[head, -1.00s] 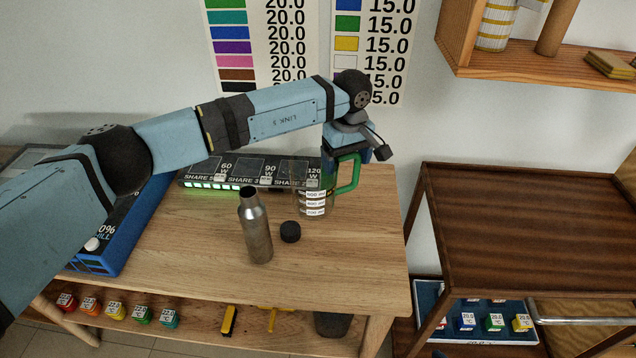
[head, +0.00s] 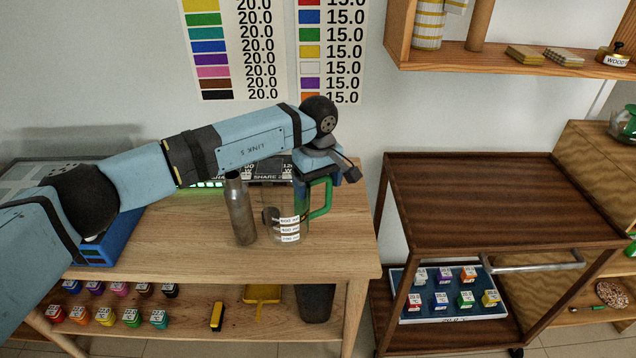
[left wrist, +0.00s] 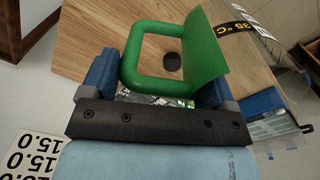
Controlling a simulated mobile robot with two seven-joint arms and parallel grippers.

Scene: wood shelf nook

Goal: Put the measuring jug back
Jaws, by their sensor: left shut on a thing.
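The measuring jug (head: 287,226) is clear, with white label strips and a green handle (head: 321,197). My left gripper (head: 316,176) is shut on the jug at its top, by the handle. The left wrist view shows the green handle (left wrist: 133,55) and a flat green part (left wrist: 203,52) between the blue fingers (left wrist: 160,90). The jug looks upright over the wooden table (head: 200,260); I cannot tell whether its base touches. A black cap (head: 270,219) shows through or beside it, and also on the table in the left wrist view (left wrist: 172,61). My right gripper is out of view.
A grey metal bottle (head: 240,212) stands close left of the jug. A dark wooden cart (head: 475,195) with a bare top stands to the right. A wall shelf (head: 500,62) hangs above it.

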